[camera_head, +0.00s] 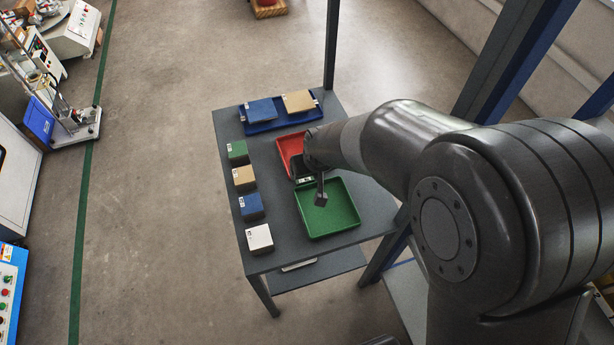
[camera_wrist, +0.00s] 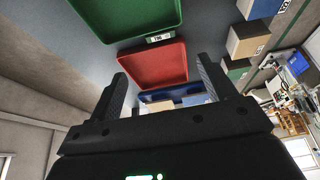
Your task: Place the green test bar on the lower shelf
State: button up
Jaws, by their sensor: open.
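A green block with a white label (camera_head: 237,152), the only green bar-like piece I see, stands at the left edge of the table top, at the far end of a row of blocks. It also shows in the wrist view (camera_wrist: 237,68), right of my gripper. My gripper (camera_head: 320,192) is over the trays, to the right of the block and apart from it. In the wrist view my gripper (camera_wrist: 163,84) has its two fingers wide apart with nothing between them. The lower shelf (camera_head: 330,269) shows partly below the table's front edge; the table top hides most of it.
A tan block (camera_head: 243,178), blue block (camera_head: 251,207) and white block (camera_head: 259,238) line the left edge. A green tray (camera_head: 343,222), red tray (camera_head: 284,146) and blue tray (camera_head: 255,128) fill much of the top. A pale flat item (camera_head: 299,265) lies on the lower shelf. Posts flank the table.

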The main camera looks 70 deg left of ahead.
aim_at(305, 181)
jog(key=shift+x, duration=6.2)
jog(key=shift+c, duration=0.3)
jog(key=c, duration=1.1)
jog(key=shift+o, duration=0.2)
jog(key=shift+r, duration=0.6)
notch_tip(305, 181, up, 3)
jog(key=shift+f, duration=0.2)
jog(key=w+d+r, duration=0.7)
jog(key=w, duration=0.2)
jog(key=shift+d, duration=0.2)
